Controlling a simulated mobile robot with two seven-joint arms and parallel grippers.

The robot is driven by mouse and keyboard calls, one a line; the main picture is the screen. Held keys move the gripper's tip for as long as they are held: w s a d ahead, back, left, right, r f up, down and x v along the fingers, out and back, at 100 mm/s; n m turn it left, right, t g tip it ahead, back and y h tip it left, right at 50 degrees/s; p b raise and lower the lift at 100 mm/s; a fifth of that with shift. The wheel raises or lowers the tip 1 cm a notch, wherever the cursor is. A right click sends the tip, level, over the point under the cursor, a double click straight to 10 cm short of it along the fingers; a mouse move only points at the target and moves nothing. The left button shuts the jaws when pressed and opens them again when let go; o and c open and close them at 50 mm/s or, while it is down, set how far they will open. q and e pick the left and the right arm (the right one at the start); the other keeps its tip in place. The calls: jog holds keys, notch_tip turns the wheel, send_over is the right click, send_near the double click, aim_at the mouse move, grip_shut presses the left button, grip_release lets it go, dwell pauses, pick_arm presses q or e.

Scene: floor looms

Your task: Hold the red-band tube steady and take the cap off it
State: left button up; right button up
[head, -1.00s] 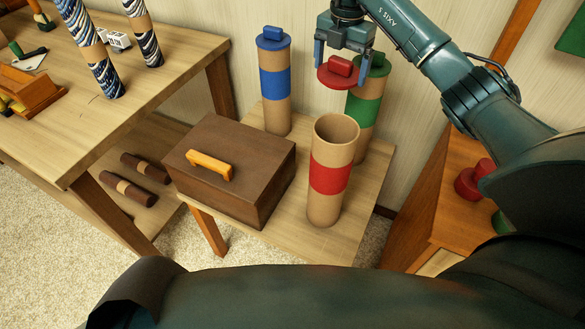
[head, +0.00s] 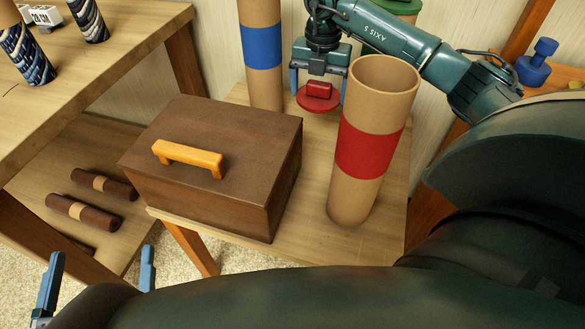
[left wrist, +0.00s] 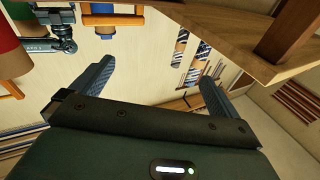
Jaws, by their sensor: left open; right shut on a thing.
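The red-band tube (head: 370,152) stands upright on the small wooden table (head: 318,190), and its top is open. My right gripper (head: 318,88) is shut on the red cap (head: 318,101), holding it by its knob. The cap is clear of the tube, to the left of its rim and seemingly behind it. My left gripper (head: 99,252) is open and empty at the lower left, low in front of the table and well apart from the tube. Its two fingers also show spread in the left wrist view (left wrist: 154,72), with nothing between them.
A brown box (head: 215,150) with an orange handle (head: 188,158) stands left of the tube. A blue-band tube (head: 262,50) stands behind the box, and a green-capped tube (head: 395,8) behind the red-band one. A workbench (head: 100,85) fills the upper left.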

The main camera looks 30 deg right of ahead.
aim_at(318, 99)
notch_tip(318, 99, down, 3)
jog(key=shift+f+b, duration=0.1)
jog(key=shift+b, duration=0.85)
notch_tip(318, 99, down, 6)
jog(key=b, duration=0.2)
jog(key=shift+b, duration=0.3)
notch_tip(318, 99, down, 4)
jog(key=shift+r+b, duration=0.1)
jog(key=shift+b, duration=0.7)
pick_arm(q)
jog(key=h, duration=0.1)
jog(key=r+m+t+h, duration=0.1)
jog(key=h, duration=0.1)
jog(key=shift+w+d+r+m+t, duration=0.15)
jog(key=shift+w+d+m+t, duration=0.15)
jog(key=shift+d+m+t, duration=0.1)
pick_arm(e)
jog(key=shift+f, duration=0.2)
jog(key=o, duration=0.8)
jog(key=shift+o, duration=0.2)
